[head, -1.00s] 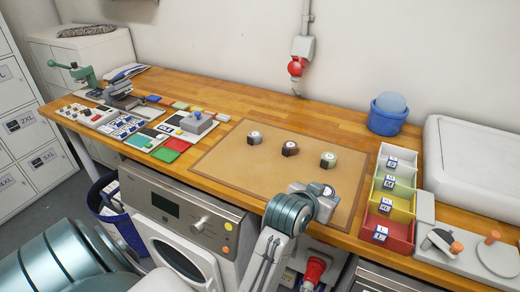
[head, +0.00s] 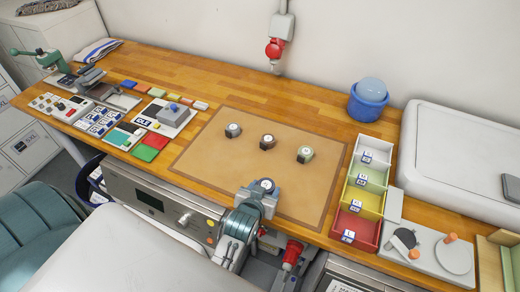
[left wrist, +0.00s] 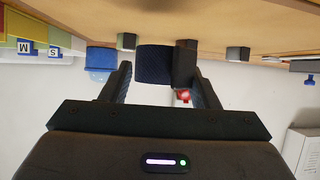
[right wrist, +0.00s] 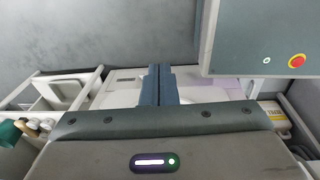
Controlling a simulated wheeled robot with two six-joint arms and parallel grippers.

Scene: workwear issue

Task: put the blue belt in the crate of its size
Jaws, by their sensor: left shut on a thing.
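The rolled blue belt (left wrist: 153,65) with its dark buckle is between the fingers of my left gripper (left wrist: 165,85), which is shut on it. In the head view my left gripper (head: 262,192) holds the belt (head: 264,184) over the front edge of the brown mat; its label is too small to read. The sorting crates stand in a row right of the mat: a white one (head: 381,146), a green one (head: 376,174), a yellow one (head: 369,202) and a red one (head: 363,232), labelled with sizes. My right gripper (right wrist: 160,84) is shut and empty, away from the bench.
Three other rolled belts (head: 268,142) stand on the mat (head: 215,165). A blue tub (head: 367,104) stands behind the crates and a white lidded box (head: 455,150) to their right. Tools and coloured patches fill the bench's left. The mat between the belts and crates is clear.

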